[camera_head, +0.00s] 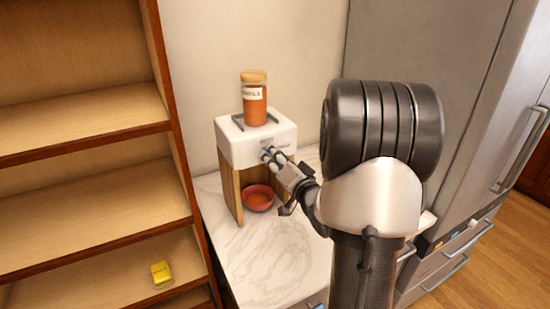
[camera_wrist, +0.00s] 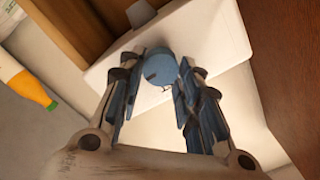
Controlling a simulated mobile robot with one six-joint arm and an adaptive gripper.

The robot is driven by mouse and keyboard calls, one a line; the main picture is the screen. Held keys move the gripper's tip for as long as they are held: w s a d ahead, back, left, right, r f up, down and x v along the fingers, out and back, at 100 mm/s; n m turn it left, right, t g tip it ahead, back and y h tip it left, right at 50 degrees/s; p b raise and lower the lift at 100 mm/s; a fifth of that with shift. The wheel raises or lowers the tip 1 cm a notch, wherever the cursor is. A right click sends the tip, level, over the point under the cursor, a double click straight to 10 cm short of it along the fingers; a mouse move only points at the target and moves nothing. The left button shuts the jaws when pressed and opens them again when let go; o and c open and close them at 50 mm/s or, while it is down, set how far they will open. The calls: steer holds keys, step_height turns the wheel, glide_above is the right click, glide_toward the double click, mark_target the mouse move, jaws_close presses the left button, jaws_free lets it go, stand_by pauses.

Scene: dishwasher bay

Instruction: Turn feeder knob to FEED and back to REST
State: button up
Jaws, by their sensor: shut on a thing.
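The feeder is a white box (camera_head: 232,152) on wooden side panels, standing on the counter. Its round blue knob (camera_wrist: 160,66) shows in the wrist view on the white face, with a small dark mark near its left edge. My gripper (camera_head: 272,155) is at the feeder's front in the head view and covers the knob there. In the wrist view my gripper (camera_wrist: 167,72) has its blue-padded fingers on either side of the knob, shut on it. The FEED and REST labels cannot be read in either view.
An orange jar (camera_head: 254,105) with a tan lid stands on the feeder. A red bowl (camera_head: 258,198) sits beneath it. Wooden shelves (camera_head: 85,130) with a yellow item (camera_head: 161,273) are left; a grey fridge (camera_head: 420,50) is right. An orange-and-white bottle (camera_wrist: 28,88) shows in the wrist view.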

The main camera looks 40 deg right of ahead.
steer(key=shift+r, duration=0.15)
steer(key=o, duration=1)
steer(key=shift+o, duration=0.2)
steer(key=v, duration=0.7)
steer(key=shift+s, duration=0.2)
